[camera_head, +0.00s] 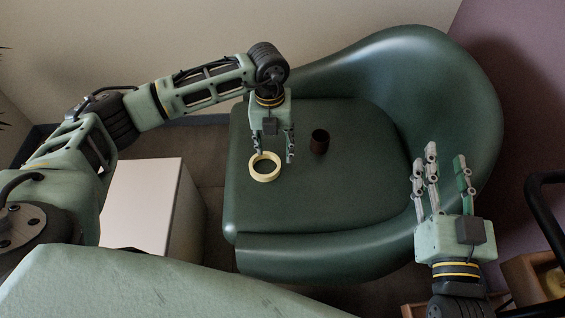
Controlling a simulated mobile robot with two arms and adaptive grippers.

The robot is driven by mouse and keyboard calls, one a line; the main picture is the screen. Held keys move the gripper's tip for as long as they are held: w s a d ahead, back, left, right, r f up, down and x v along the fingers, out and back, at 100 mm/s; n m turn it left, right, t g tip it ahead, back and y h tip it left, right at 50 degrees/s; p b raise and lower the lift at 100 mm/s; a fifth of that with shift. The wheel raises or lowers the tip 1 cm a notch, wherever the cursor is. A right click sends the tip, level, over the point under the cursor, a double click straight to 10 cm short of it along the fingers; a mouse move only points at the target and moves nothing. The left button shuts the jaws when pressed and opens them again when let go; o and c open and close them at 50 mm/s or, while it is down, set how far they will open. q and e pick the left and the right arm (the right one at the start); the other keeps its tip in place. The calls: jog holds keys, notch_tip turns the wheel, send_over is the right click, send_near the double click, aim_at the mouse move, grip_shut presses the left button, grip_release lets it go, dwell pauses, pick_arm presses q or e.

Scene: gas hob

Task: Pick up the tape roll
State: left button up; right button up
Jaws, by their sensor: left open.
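The tape roll (265,178) is a pale yellow ring on the seat of a dark green armchair (340,205), left of the seat's middle. My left gripper (273,158) points down over the seat, right at the roll's far side. Its fingers are apart, one near the roll's upper left rim and one to the right of the roll. I cannot tell whether a finger touches the roll. My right gripper (443,160) is over the right side of the chair, fingers pointing up in the picture and spread, with nothing between them.
A dark brown cup (319,141) stands on the seat, right of my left gripper. The chair's curved back and arm (440,80) rise behind and to the right. A white box-like table (142,205) stands left of the chair. The front of the seat is clear.

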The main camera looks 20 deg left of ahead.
aim_at(274, 168)
pick_arm(q)
jog(key=shift+w+a+f+b, duration=0.1)
jog(key=shift+a+f+b, duration=0.1)
jog(key=shift+f, duration=0.35)
jog(key=shift+w+a+f+b, duration=0.1)
jog(key=shift+a+f, duration=0.1)
jog(key=shift+f, duration=0.75)
jog(key=f+b, duration=0.1)
jog(key=f, duration=0.1)
jog(key=f+b, duration=0.1)
jog(key=f, duration=0.1)
jog(key=shift+d+f, duration=0.2)
jog(key=shift+f, duration=0.1)
pick_arm(e)
jog(key=s+r+t+y, duration=0.1)
jog(key=s+r+t, duration=0.2)
jog(key=r, duration=0.3)
jog(key=s+r+t+y, duration=0.2)
jog(key=s+r+t, duration=0.1)
jog(key=r+t, duration=0.2)
notch_tip(274, 168, up, 2)
jog(key=shift+s, duration=0.3)
pick_arm(q)
jog(key=shift+c, duration=0.2)
pick_arm(e)
jog(key=shift+d, duration=0.1)
pick_arm(q)
grip_shut()
